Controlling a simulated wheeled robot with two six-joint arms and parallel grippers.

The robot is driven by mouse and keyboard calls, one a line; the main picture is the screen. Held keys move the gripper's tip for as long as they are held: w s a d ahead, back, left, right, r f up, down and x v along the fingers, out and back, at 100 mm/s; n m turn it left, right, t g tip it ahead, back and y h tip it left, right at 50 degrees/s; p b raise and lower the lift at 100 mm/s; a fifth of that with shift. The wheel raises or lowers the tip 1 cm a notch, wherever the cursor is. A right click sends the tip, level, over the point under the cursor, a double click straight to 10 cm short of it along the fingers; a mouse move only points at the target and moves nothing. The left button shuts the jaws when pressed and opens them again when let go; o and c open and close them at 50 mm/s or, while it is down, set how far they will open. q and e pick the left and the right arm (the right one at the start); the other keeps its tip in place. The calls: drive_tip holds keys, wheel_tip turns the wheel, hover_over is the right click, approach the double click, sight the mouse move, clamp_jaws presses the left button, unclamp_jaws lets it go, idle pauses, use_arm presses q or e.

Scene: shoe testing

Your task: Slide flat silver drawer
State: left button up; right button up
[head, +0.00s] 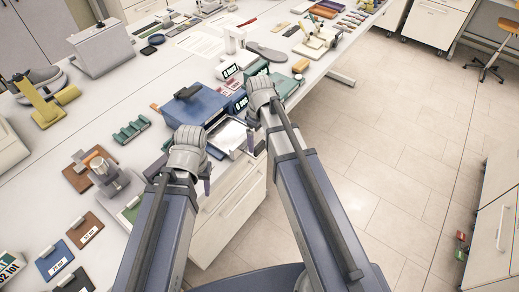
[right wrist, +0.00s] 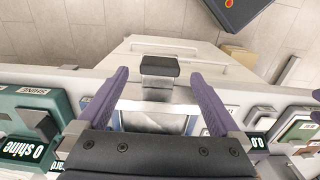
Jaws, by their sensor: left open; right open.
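The flat silver drawer (head: 231,133) lies at the table's front edge, between my two grippers in the head view. In the right wrist view the drawer (right wrist: 158,108) shows a pale metal rim and a dark block-shaped handle (right wrist: 160,67) on its front. My right gripper (right wrist: 158,76) is open, with one purple finger on each side of the handle and a gap on both sides. In the head view my right gripper (head: 262,140) is over the drawer's right end. My left gripper (head: 202,178) is open and empty, to the left of the drawer.
A blue box (head: 195,104) stands behind the drawer. Green boxes (head: 283,84) stand to its right, and a grey clamp device (head: 108,176) to its left. White cabinet drawers (head: 232,205) are below the table edge.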

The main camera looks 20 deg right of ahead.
sight(259, 144)
wheel_tip(259, 144, down, 4)
drive_tip(key=b, duration=0.3)
drive_tip(key=shift+f, duration=0.1)
drive_tip(key=shift+c, duration=0.2)
clamp_jaws()
idle(0.5)
